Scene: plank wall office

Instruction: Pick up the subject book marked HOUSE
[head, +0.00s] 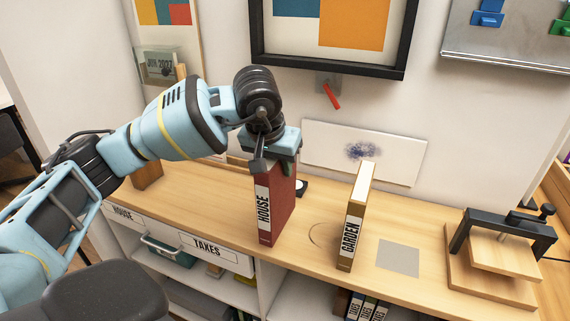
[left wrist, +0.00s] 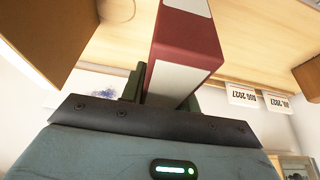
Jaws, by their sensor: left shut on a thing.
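The red HOUSE book (head: 272,205) stands upright near the front edge of the wooden counter (head: 325,261), its white spine label facing me. My left gripper (head: 274,154) is above it, pointing down, shut on its top end. In the left wrist view the red book (left wrist: 188,40) sits between the fingers of my left gripper (left wrist: 168,95). I cannot tell whether the book's bottom touches the counter. My right gripper is in neither view.
A tan GARDEN book (head: 356,215) stands upright to the right, with a gap between. A grey square (head: 398,257) lies beyond it, then a wooden press with a black frame (head: 500,245). Below the counter are a TAXES label (head: 207,248) and shelves. A framed picture (head: 330,35) hangs behind.

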